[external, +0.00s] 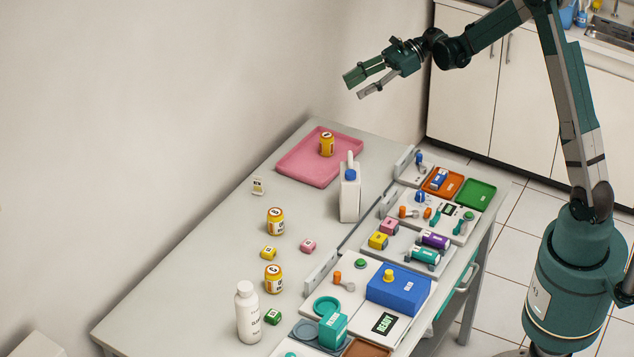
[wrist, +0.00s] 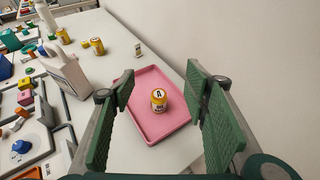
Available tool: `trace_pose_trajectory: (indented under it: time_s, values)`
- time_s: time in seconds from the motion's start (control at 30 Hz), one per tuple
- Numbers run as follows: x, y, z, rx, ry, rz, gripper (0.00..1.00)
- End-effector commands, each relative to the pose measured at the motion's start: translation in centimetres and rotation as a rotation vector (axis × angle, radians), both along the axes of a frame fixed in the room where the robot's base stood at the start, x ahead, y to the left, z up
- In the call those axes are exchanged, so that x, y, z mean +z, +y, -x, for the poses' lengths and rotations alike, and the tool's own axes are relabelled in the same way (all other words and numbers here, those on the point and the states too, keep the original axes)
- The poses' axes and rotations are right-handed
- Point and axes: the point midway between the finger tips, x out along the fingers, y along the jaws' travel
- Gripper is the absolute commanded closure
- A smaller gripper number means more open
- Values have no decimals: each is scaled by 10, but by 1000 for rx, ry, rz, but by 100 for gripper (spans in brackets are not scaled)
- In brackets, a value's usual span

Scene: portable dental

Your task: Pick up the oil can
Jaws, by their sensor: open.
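A small yellow can (external: 327,144) with a white label stands upright on the pink tray (external: 290,165). In the wrist view this yellow can (wrist: 159,101) shows a large "A" on its lid; the small print is not clearly readable. A white jug with a blue cap and a spout (external: 349,200) stands in front of the tray; no name is readable on it. I cannot tell for certain which container is the oil can. My gripper (external: 353,88) is open and empty, high above the tray. In the wrist view the "A" can lies between my gripper's fingers (wrist: 160,80), well beyond them.
Two more yellow cans (external: 275,221) (external: 273,278) and a white bottle (external: 248,312) stand on the table's left half. Small cubes (external: 268,253) lie near them. Boards with coloured parts (external: 383,313) line the right edge. A wall stands behind the table.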

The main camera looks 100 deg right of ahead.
Motion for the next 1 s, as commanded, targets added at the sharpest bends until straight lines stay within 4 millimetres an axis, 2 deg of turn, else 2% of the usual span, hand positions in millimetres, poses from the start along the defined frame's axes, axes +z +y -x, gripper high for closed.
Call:
trace_pose_trajectory:
  time_s: [0.03, 0.2, 0.57, 1.0]
  values:
    - [18, 1, 0, 0, 0, 0, 54]
    - [60, 1, 0, 0, 0, 0, 54]
    - [127, 0, 0, 0, 0, 0, 54]
    - [77, 44, -50, 111, 182, 60, 54]
